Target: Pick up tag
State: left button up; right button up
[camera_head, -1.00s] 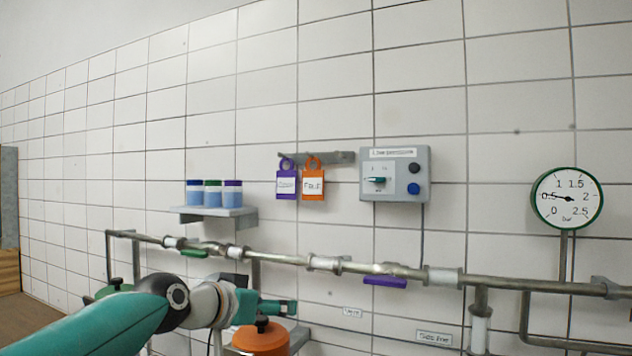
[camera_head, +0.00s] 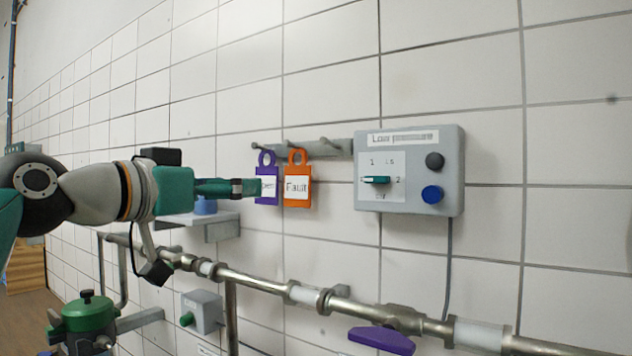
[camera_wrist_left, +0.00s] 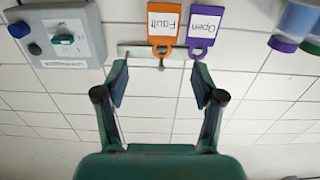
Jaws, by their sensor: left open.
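Two tags hang side by side on a grey hook rail (camera_head: 330,146) on the tiled wall. The orange tag (camera_head: 297,170) reads "Fault", and the purple tag (camera_head: 267,160) is left of it. In the left wrist view, which is upside down, the orange tag (camera_wrist_left: 162,22) and the purple tag (camera_wrist_left: 206,24), reading "Open", are beyond the fingertips. My left gripper (camera_head: 246,188) points right and overlaps the purple tag's left edge in the head view. Its fingers are apart and empty in the left wrist view (camera_wrist_left: 160,82). My right gripper is not in view.
A grey control box (camera_head: 410,170) with a switch and buttons is right of the tags. A pipe (camera_head: 260,283) with a purple valve handle (camera_head: 382,340) runs below. A shelf (camera_head: 222,224) with containers is partly behind my left arm.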

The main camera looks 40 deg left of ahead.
pick_arm(q)
jog(key=p, duration=0.3)
send_near(297, 175)
jog(key=w, duration=0.2)
jog(key=w+f, duration=0.1)
jog(key=w, duration=0.2)
jog(key=shift+a, duration=0.2)
jog(key=w+p, duration=0.1)
jog(key=w, duration=0.2)
jog(key=w+p, duration=0.1)
jog(key=shift+w+a+r+p, duration=0.25)
jog(key=shift+w+a+p, duration=0.05)
jog(key=shift+w+p, duration=0.05)
jog(key=shift+w, duration=0.3)
jog(key=shift+c, duration=0.2)
jog(key=c, duration=0.6)
jog(key=shift+o, duration=0.2)
jog(key=shift+r, duration=0.15)
